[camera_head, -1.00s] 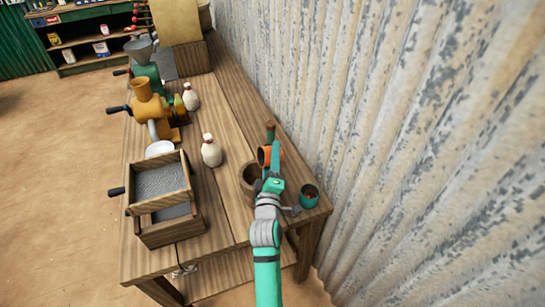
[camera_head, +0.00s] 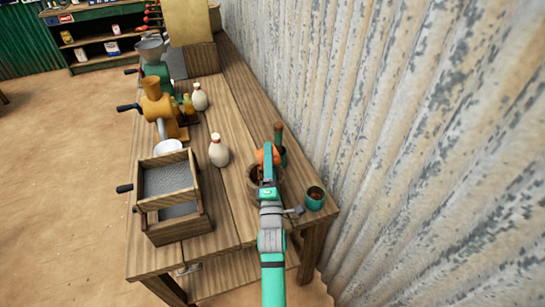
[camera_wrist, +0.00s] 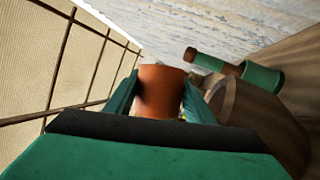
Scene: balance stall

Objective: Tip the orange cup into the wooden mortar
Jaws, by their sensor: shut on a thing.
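The mortar stands on the bench near the corrugated wall, partly hidden by my gripper and arm in the head view. Something dark shows inside the mortar, but I cannot tell what it is. The cup's mouth and contents are not clearly visible.
A teal cup (camera_head: 315,198) with reddish contents stands to the right near the bench edge. A white bottle (camera_head: 218,150) and a wooden sieve box (camera_head: 170,190) are to the left. The corrugated wall (camera_head: 420,130) is close on the right.

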